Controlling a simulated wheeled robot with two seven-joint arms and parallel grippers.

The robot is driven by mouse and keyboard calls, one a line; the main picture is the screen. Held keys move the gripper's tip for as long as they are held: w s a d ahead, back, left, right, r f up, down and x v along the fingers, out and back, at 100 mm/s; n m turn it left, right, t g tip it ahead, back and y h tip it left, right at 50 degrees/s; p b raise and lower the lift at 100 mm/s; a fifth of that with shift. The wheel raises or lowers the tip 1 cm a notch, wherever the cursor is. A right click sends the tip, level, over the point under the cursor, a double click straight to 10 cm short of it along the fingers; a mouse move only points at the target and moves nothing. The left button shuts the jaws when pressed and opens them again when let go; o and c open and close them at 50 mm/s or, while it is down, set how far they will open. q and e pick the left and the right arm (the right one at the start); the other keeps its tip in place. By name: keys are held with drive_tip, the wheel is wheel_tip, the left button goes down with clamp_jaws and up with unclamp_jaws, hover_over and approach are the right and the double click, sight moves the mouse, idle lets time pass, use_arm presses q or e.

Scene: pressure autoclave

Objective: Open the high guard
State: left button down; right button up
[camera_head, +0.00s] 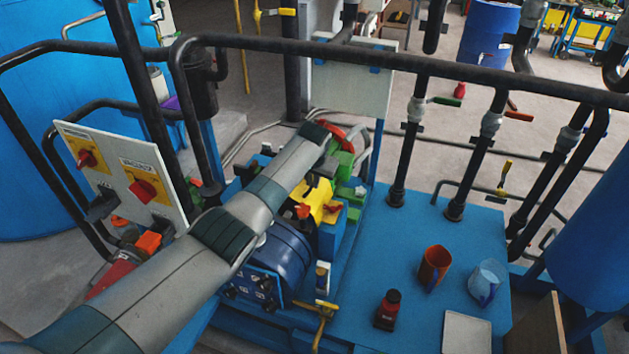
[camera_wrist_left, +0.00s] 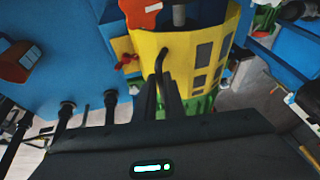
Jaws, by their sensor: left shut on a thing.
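The yellow guard (camera_head: 316,192) sits over the machinery beside the blue motor (camera_head: 283,252), in the middle of the head view. In the left wrist view the slotted yellow guard (camera_wrist_left: 204,48) fills the upper middle, with a thin dark bent handle in front of it. My left gripper (camera_wrist_left: 165,88) is shut on this handle, its dark fingers close together. In the head view my left arm reaches across from the lower left and hides the gripper and part of the guard. My right gripper is not in view.
A black rail (camera_head: 420,66) crosses above the machine. A switch panel (camera_head: 125,175) with red knobs stands at the left.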

use_arm(q)
drive_tip(key=a+r, duration=0.1)
drive_tip(key=w+a+r+h+p, duration=0.1)
drive_tip(key=a+r, duration=0.1)
drive_tip(key=a+r+h+p, duration=0.1)
drive_tip(key=r, duration=0.1)
drive_tip(key=shift+w+a+n+g, duration=0.3)
drive_tip(key=shift+w+a+g, duration=0.05)
drive_tip(key=shift+w+g, duration=0.05)
drive_tip(key=w+a+r+g+h+b, duration=0.1)
drive_tip(key=w+a+r+h+b, duration=0.1)
drive_tip(key=a+b, duration=0.4)
drive_tip(key=shift+w+a+r+n+h, duration=0.15)
drive_tip(key=shift+a+r+n+h, duration=0.15)
drive_tip(key=shift+a+r+h, duration=0.55)
drive_tip(key=shift+d, duration=0.15)
